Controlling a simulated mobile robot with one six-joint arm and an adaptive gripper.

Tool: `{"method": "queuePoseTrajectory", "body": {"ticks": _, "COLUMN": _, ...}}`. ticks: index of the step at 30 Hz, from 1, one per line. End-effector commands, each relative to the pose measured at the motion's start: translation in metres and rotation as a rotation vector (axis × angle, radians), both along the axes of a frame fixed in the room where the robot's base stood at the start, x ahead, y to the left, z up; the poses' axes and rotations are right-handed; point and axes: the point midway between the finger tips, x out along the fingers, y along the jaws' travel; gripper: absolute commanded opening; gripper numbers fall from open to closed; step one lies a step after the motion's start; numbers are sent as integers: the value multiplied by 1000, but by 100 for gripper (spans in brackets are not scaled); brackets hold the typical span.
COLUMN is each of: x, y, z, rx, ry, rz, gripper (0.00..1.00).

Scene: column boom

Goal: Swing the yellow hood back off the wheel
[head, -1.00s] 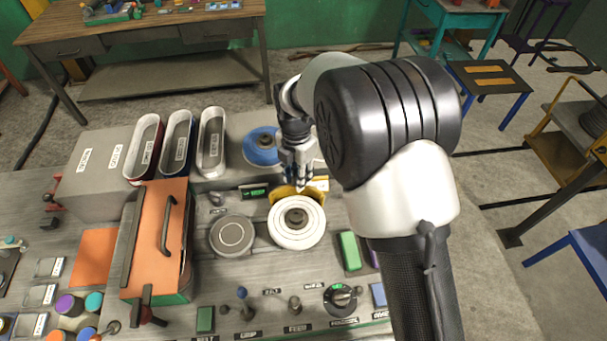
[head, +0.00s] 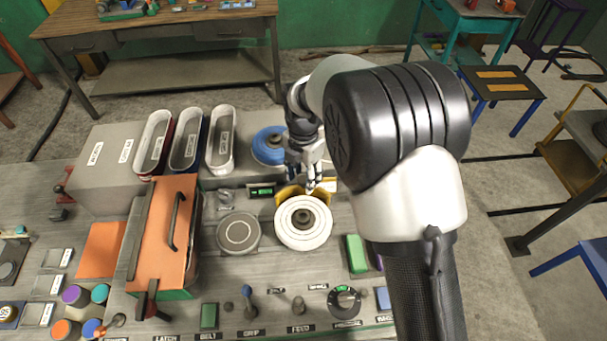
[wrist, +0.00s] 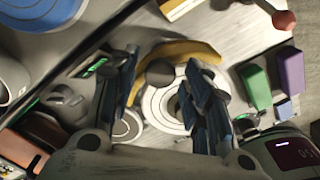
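The white wheel (head: 302,236) with a dark hub lies on the grey bench, its face upward. The yellow hood (head: 286,192) shows at the wheel's far edge in the head view. In the wrist view the hood (wrist: 190,48) curves around one side of the wheel (wrist: 158,112), leaving the face largely uncovered. A dark round knob (wrist: 160,72) shows beside the hood, between my fingers in the picture. My gripper (head: 312,186) hovers at the hood and the wheel's far edge. Its fingers (wrist: 162,90) are spread apart with nothing clearly gripped. Contact with the hood cannot be told.
A grey disc (head: 238,233) sits left of the wheel and a green block (head: 356,254) sits right of it. An orange box with a handle (head: 164,235) stands further left. A blue round part (head: 268,146) and upright trays (head: 221,140) are behind. Knobs line the front.

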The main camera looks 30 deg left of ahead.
Motion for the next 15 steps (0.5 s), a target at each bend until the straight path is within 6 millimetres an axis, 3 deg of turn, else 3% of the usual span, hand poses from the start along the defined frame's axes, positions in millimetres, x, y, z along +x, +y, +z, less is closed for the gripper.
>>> {"method": "queuePoseTrajectory", "body": {"ticks": 10, "x": 0, "y": 0, "z": 1, "rx": 0, "ry": 0, "rz": 0, "gripper": 48}}
{"method": "queuePoseTrajectory", "body": {"ticks": 15, "x": 1, "y": 1, "z": 21, "rx": 3, "ry": -4, "rz": 0, "gripper": 48}}
